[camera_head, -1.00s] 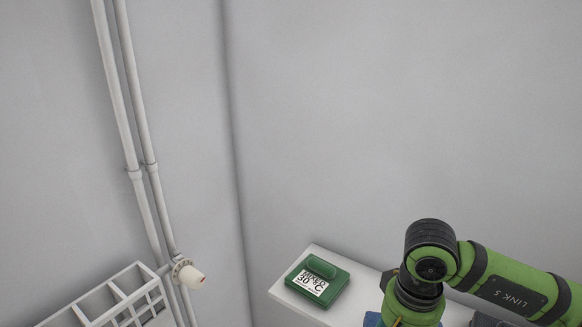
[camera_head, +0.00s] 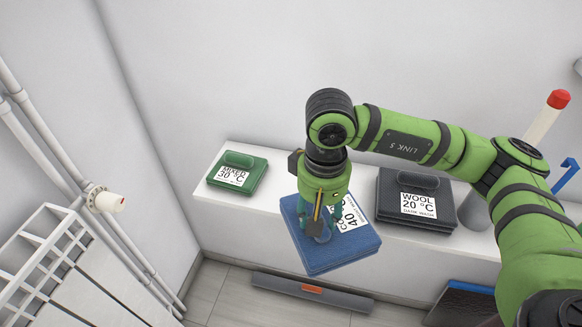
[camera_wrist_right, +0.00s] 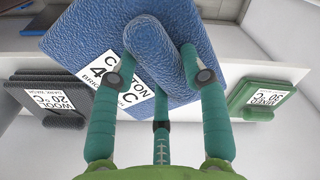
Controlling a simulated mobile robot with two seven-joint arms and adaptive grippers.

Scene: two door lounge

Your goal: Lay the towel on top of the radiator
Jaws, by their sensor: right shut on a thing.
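The towel (camera_head: 348,257) is a blue folded bundle with a white "Cotton 40 °C" label and a rounded ridge on top. My right gripper (camera_head: 321,232) is over it, shut on the ridge. The towel sticks out past the front edge of the white shelf and looks held up and slightly tilted. In the right wrist view the fingers (camera_wrist_right: 163,60) are on both sides of the ridge of the towel (camera_wrist_right: 88,35). The radiator (camera_head: 70,243), white with a grid top, stands at the lower left, apart from the towel. My left gripper is out of view.
A green "Mixed 30 °C" bundle (camera_head: 247,173) and a dark "Wool 20 °C" bundle (camera_head: 416,205) lie on the white shelf (camera_head: 212,198). White pipes with a valve (camera_head: 104,200) stand beside the radiator. A grey bar (camera_head: 330,296) lies on the tiled floor.

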